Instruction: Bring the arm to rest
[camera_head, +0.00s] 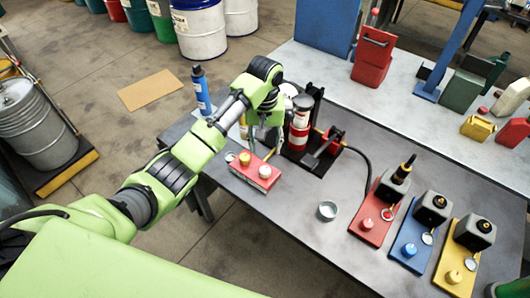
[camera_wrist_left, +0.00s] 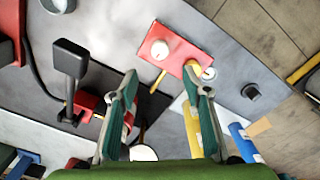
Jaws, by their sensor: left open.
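My left gripper (camera_head: 262,142) hangs over the left part of the grey table (camera_head: 300,220), close above and behind a red block (camera_head: 256,178) with a yellow and a white cap. In the left wrist view my gripper (camera_wrist_left: 160,78) has its two green fingers apart, with nothing held between them. The red block also shows there (camera_wrist_left: 182,48), beyond the fingertips. My left arm reaches in from the left side. My right gripper does not show.
A blue bottle (camera_head: 201,92) stands left of my gripper; a red-and-white canister (camera_head: 300,122) and a red-and-black pump (camera_head: 322,147) stand right of it. A small metal cup (camera_head: 327,210) is in front. Red (camera_head: 368,226), blue (camera_head: 408,245) and yellow (camera_head: 455,270) trays stand at right.

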